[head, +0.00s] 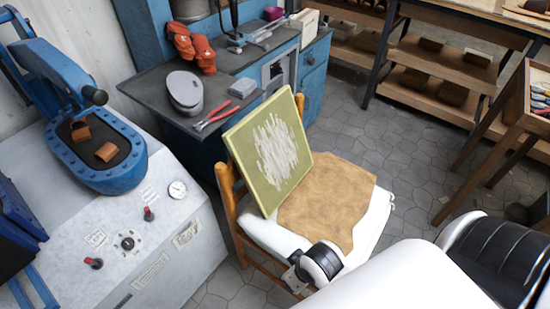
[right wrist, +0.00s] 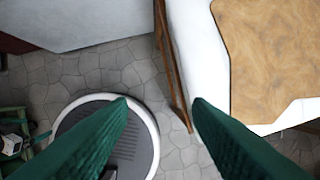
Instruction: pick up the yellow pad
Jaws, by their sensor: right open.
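The only pad-like yellow thing I see is a square yellow-green panel (head: 269,150) with white scribbled strokes. In the head view it stands tilted on the chair seat, leaning against the back. A tan, mottled flat piece (head: 328,198) lies in front of it on the white seat; that piece also shows at the right of the right wrist view (right wrist: 275,55). My right gripper (right wrist: 161,102) is open with nothing between its green fingers, over the floor beside the chair. Its fingers cannot be made out in the head view. My left gripper is out of view.
A white machine with a blue press (head: 98,165) stands left. A dark bench (head: 160,92) behind the chair holds red-handled pliers (head: 212,116), a grey cap-like item (head: 185,90) and orange gloves (head: 190,46). Wooden shelves (head: 440,62) stand at the back right. Tiled floor (head: 395,150) is free right of the chair.

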